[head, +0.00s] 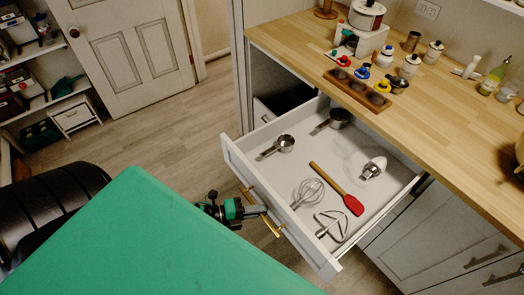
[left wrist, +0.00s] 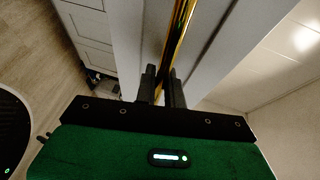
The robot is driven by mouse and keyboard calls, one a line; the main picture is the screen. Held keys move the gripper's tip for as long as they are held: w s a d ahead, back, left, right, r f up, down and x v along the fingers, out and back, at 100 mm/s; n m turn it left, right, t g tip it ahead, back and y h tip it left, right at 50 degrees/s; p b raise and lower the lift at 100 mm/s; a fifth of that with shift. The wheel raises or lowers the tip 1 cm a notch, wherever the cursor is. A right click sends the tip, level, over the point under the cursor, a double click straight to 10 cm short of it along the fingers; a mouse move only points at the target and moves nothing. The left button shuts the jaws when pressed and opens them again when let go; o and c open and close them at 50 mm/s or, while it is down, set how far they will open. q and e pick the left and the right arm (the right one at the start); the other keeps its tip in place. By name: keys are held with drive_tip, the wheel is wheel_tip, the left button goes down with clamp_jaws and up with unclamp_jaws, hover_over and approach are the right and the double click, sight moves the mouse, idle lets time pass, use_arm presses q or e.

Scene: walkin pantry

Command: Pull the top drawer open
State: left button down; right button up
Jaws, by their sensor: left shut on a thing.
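The top drawer (head: 292,217) is white and stands pulled well out from under the wooden counter, so its inside shows in the head view. It has a brass bar handle (head: 264,211) on its front, which also shows in the left wrist view (left wrist: 181,35). My left gripper (head: 264,209) is at the handle. In the left wrist view its two dark fingers (left wrist: 162,88) are on either side of the brass bar, shut on it. My right gripper is not in view.
In the drawer lie a whisk (head: 308,192), a red spatula (head: 337,188), measuring cups (head: 283,145) and other utensils. The wooden counter (head: 440,120) carries jars, a pot and a wooden tray. A white door (head: 130,55) and shelves are at the back left. Floor shows left of the drawer.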

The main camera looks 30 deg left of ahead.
use_arm(q)
drive_tip(key=c, duration=1.5)
unclamp_jaws()
drive_tip(key=b+v, duration=0.2)
drive_tip(key=v, duration=1.1)
drive_tip(key=shift+s+a+r, duration=0.2)
drive_tip(key=shift+s+a, duration=0.05)
